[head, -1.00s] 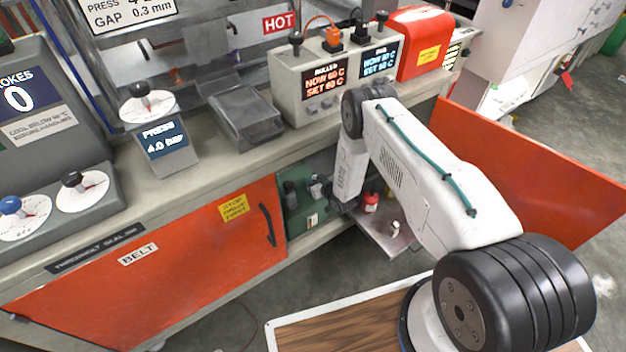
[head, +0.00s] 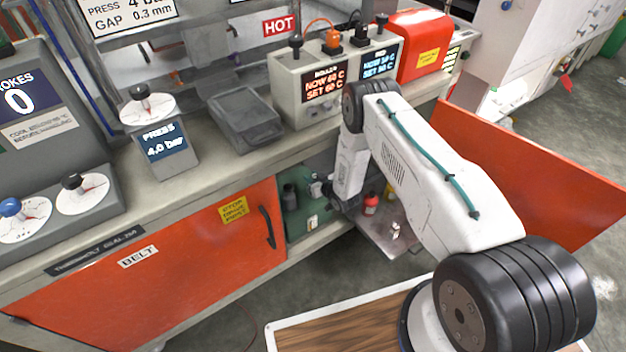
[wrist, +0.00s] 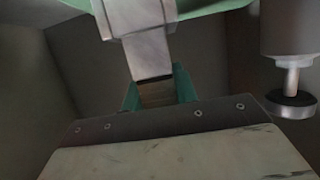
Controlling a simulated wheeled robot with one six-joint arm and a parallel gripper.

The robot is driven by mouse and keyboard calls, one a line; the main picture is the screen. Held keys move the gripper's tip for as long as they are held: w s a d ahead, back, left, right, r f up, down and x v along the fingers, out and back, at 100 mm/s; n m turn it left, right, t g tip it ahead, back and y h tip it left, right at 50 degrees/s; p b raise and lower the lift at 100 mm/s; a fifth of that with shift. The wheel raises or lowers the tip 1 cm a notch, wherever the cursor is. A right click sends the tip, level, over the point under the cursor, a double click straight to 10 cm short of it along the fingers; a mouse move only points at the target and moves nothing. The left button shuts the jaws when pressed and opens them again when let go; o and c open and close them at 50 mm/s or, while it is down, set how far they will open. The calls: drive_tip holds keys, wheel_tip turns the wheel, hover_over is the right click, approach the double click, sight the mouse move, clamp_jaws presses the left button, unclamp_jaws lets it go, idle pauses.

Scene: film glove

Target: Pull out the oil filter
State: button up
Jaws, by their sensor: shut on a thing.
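My gripper (head: 340,206) is low at the open bay under the bench, beside the green base (head: 303,225) inside it. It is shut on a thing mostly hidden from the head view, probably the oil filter. In the wrist view a teal piece with a tan middle (wrist: 157,94) shows at the centre, and a grey bar (wrist: 148,50) with a dark tip reaches down to it. I cannot make out the filter's full shape. A pale slab with a dark screwed strip fills the bottom of the wrist view.
A dark cylinder (head: 290,196) stands in the bay. A metal tray (head: 372,240) sticks out, with a red bottle (head: 370,205) and a small pale item. The orange BELT door (head: 180,275) is left; an orange panel (head: 530,180) is right. A dark cylinder with a stemmed disc (wrist: 291,98) hangs close right.

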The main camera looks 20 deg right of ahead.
drive_tip(key=shift+r, duration=1.65)
drive_tip(key=shift+r, duration=1.5)
